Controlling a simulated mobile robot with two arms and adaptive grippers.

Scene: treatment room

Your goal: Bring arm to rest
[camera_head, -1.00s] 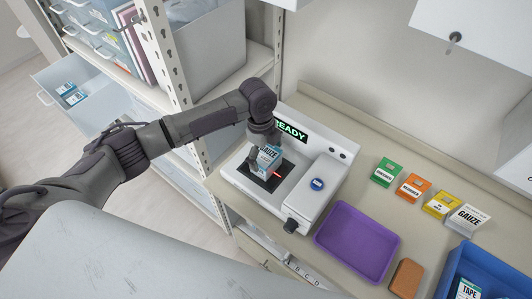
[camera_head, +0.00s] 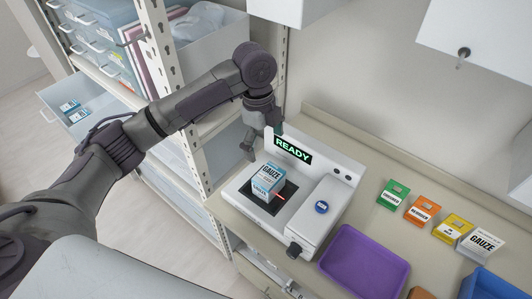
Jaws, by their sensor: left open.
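My left arm (camera_head: 150,133) comes in from the left and reaches across to the machine on the counter. My left gripper (camera_head: 262,146) is open and empty, above and behind the gauze box, apart from it. The gauze box (camera_head: 268,179), white and blue, stands on the black pad (camera_head: 286,191) of the white machine (camera_head: 313,205). The machine's screen (camera_head: 292,151) reads READY in green. My right gripper is not in view.
A purple tray (camera_head: 364,262) lies right of the machine. Green (camera_head: 393,194), orange (camera_head: 422,209) and yellow (camera_head: 452,228) boxes and a white gauze pack (camera_head: 481,243) stand behind it. A shelf unit with an open drawer (camera_head: 88,124) is at left.

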